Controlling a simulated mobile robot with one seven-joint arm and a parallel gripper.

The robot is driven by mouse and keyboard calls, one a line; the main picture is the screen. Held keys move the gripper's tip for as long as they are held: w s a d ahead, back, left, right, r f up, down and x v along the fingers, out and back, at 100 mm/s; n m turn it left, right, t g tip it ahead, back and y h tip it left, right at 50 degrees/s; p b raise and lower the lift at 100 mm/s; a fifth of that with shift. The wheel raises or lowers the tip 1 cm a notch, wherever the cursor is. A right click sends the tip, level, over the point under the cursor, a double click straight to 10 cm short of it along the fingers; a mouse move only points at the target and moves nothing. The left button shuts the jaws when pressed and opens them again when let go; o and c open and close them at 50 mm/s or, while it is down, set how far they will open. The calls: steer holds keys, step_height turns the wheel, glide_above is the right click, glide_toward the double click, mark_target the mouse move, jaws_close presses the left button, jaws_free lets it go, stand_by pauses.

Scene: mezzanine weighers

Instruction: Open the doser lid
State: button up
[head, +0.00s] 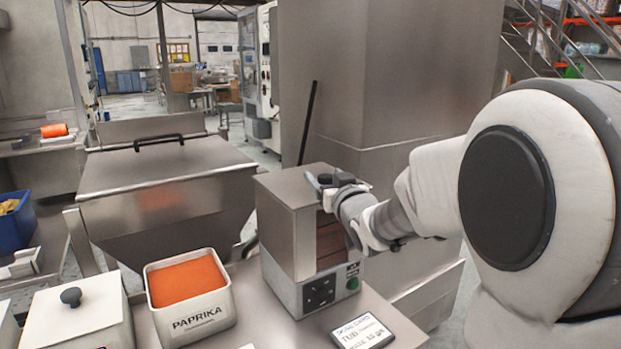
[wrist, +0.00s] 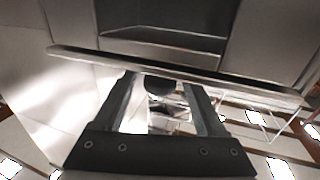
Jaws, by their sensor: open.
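The doser appears to be the small steel box (head: 290,222) with a dark control panel and a green button, standing on the steel table. Its flat steel top (head: 285,186), which looks like the lid, lies level and closed. My gripper (head: 322,182) is at the right edge of this top, with its fingers open. In the wrist view, my open fingers (wrist: 165,82) reach toward a long steel edge (wrist: 235,88). A dark rounded piece (wrist: 160,85) shows between them. I cannot tell whether the fingers touch the edge. My wrist hides part of the doser's right side.
An open paprika bin (head: 190,295) stands left of the doser, beside a white lidded bin (head: 80,318). A display (head: 362,333) lies in front. Behind left is a large steel hopper (head: 165,180) with a black-handled cover. A tall steel cabinet (head: 400,70) stands behind.

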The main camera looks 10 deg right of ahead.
jaws_close()
stand_by(1.4)
